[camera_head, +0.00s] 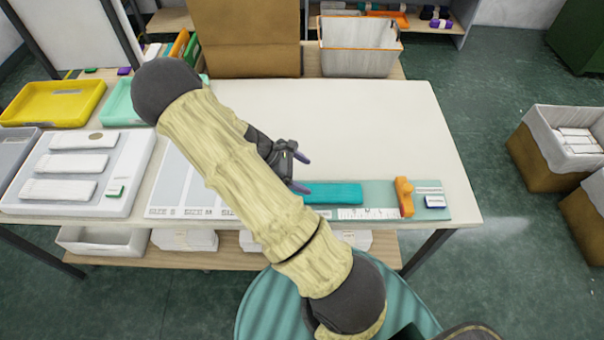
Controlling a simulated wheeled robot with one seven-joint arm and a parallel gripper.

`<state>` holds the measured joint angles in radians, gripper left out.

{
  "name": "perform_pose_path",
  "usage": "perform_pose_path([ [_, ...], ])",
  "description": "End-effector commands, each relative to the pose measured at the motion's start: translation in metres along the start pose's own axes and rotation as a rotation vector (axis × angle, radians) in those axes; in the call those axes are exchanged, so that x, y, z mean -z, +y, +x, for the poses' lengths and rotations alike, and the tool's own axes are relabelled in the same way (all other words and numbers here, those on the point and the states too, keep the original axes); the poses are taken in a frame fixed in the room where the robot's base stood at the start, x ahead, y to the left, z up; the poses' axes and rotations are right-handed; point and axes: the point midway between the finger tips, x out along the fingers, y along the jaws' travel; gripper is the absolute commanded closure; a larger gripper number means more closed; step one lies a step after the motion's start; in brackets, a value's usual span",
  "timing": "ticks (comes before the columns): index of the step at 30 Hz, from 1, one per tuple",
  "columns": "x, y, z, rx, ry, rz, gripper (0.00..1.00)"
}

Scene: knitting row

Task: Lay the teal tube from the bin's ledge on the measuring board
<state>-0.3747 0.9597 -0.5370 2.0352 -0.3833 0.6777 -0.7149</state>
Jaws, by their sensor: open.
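The teal tube (335,193) lies flat on the pale green measuring board (430,212), lengthwise behind the white ruler strip (368,213). Its right end is close to an orange block (404,197); I cannot tell whether they touch. My gripper (303,172) is open and empty, with purple-tipped fingers, just above and left of the tube's left end. One fingertip appears near that end; contact is unclear. My arm hides the left part of the board and perhaps the tube's end. I cannot tell which container is the bin with the ledge.
A white tray with pale strips (72,188) and a yellow tray (52,103) lie left. A white bin with an orange rim (360,60) stands behind the table. The white tabletop (370,125) behind the board is clear. Boxes (560,150) stand on the floor at right.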

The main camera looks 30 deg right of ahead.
Motion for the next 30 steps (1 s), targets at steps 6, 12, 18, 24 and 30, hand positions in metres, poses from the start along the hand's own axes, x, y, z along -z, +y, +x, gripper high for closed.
perform_pose_path([
  [6, 0.0, 0.0, -0.001, 0.0, 0.0, -0.001, 0.16],
  [12, 0.0, 0.0, 0.0, 0.0, 0.0, 0.0, 0.16],
  [18, 0.0, -0.002, -0.003, 0.004, 0.017, 0.015, 0.16],
  [24, -0.001, -0.02, -0.025, 0.043, 0.17, 0.16, 0.16],
  [30, -0.006, -0.048, -0.067, 0.111, 0.399, 0.395, 0.16],
])
